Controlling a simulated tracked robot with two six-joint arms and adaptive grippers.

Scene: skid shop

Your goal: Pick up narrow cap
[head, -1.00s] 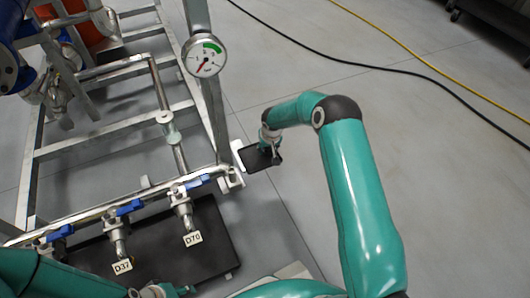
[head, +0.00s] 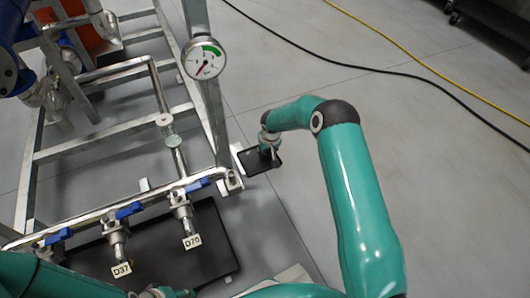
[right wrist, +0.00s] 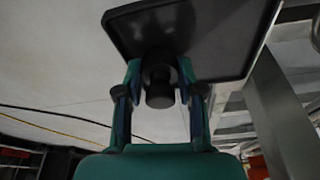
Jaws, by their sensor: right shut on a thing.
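The narrow cap (right wrist: 159,88) is a small dark stepped cylinder in the middle of the right wrist view. My right gripper (right wrist: 160,97) has one finger on each side of it and is shut on it. In the head view my right gripper (head: 268,150) is small and points down over a black tray (head: 258,165), and the cap cannot be made out there. The tray also fills the top of the right wrist view (right wrist: 225,40), behind the cap. Whether the cap touches the tray is unclear. My left arm shows at the bottom left; its gripper (head: 165,292) is partly cut off by the frame edge.
A metal pipe skid (head: 110,208) with blue-handled valves, tags D37 and D70 and a round gauge (head: 204,58) stands left, close to the black tray. A dark mat (head: 215,250) lies below the valves. Black and yellow cables cross open floor at right.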

